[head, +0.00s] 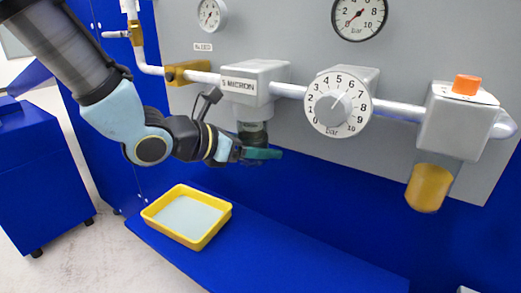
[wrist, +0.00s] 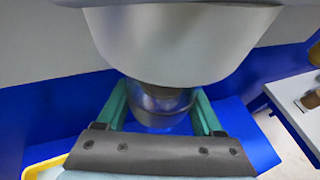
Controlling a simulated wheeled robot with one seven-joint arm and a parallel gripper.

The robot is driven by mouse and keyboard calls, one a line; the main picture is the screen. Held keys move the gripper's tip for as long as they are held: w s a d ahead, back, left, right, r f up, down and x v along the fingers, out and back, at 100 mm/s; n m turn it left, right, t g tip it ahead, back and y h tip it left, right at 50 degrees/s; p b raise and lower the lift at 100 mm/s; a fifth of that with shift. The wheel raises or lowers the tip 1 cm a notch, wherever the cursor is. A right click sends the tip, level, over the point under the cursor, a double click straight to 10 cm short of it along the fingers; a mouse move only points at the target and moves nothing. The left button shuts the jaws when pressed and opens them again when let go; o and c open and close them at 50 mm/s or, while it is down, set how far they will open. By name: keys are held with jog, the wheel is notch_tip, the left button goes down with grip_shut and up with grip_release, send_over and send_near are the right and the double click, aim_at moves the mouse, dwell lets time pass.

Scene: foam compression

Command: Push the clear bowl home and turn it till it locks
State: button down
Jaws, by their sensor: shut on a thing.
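The clear bowl (head: 252,131) is a smoky, see-through cup, upright directly under the white filter head (head: 256,78) marked "5 MICRON". My gripper (head: 262,154) has green fingers and is shut around the lower part of the bowl, coming from the left. In the wrist view the bowl (wrist: 160,108) stands between the two green fingers of my gripper (wrist: 160,98), below the broad pale underside of the filter head (wrist: 180,45). The bowl's top meets the head's underside in this view; I cannot tell whether it is seated or locked.
A dial regulator (head: 338,102) and a unit with an amber bowl (head: 428,188) and orange knob (head: 466,84) sit to the right on the same pipe. A yellow tray (head: 212,235) stands on the blue bench (head: 290,262) below. The bench's right part is clear.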

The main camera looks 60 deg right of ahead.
jog(key=shift+a+f+n+t+b, duration=0.15)
jog(key=shift+n+t+b, duration=0.3)
jog(key=shift+b, duration=0.55)
grip_release()
jog(key=v, duration=1.1)
jog(key=shift+f, duration=0.1)
